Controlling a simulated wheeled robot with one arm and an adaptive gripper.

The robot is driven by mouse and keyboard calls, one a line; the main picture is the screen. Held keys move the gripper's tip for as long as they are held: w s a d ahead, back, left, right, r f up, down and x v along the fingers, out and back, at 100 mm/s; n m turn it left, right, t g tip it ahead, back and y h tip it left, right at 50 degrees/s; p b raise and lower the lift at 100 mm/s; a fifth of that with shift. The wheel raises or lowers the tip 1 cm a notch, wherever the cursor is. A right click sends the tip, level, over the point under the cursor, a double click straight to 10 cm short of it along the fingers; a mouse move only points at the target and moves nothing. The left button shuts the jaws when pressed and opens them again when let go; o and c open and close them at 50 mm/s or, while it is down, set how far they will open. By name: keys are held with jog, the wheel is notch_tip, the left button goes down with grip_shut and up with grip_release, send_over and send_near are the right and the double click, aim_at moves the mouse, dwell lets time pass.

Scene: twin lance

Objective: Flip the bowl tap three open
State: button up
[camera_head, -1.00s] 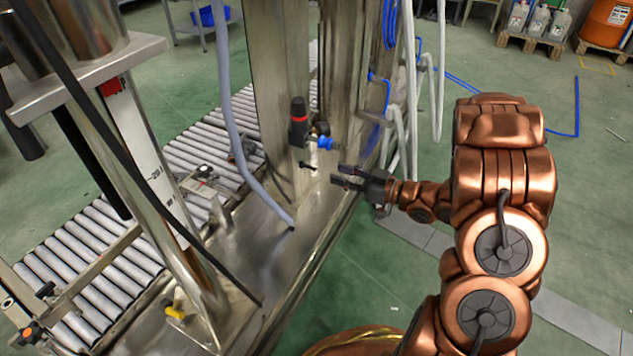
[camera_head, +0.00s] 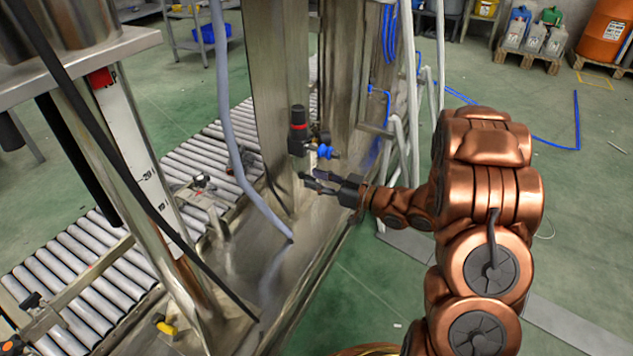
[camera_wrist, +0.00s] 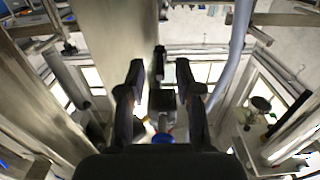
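A black fitting with a red band (camera_head: 298,125) stands on the steel post, with a blue part (camera_head: 326,151) beside it. In the wrist view, a blue part (camera_wrist: 163,138) shows low between my fingers. A narrow dark piece, possibly a tap handle (camera_wrist: 160,60), shows between and beyond the fingertips. I cannot tell for certain which part is bowl tap three. My gripper (camera_head: 308,181) is just below the fitting, beside the post. Its two fingers are apart in the wrist view (camera_wrist: 159,72). Contact with the dark piece cannot be made out.
The steel post (camera_head: 284,70) stands close to my gripper. A grey hose (camera_head: 232,130) hangs left of it. A roller conveyor (camera_head: 85,265) runs behind, and a yellow-handled part (camera_head: 166,325) is at the lower left. Green floor (camera_head: 570,215) is open at right.

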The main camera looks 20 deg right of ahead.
jog(key=shift+w+a, duration=0.15)
jog(key=shift+a, duration=0.1)
grip_shut()
dwell(0.4)
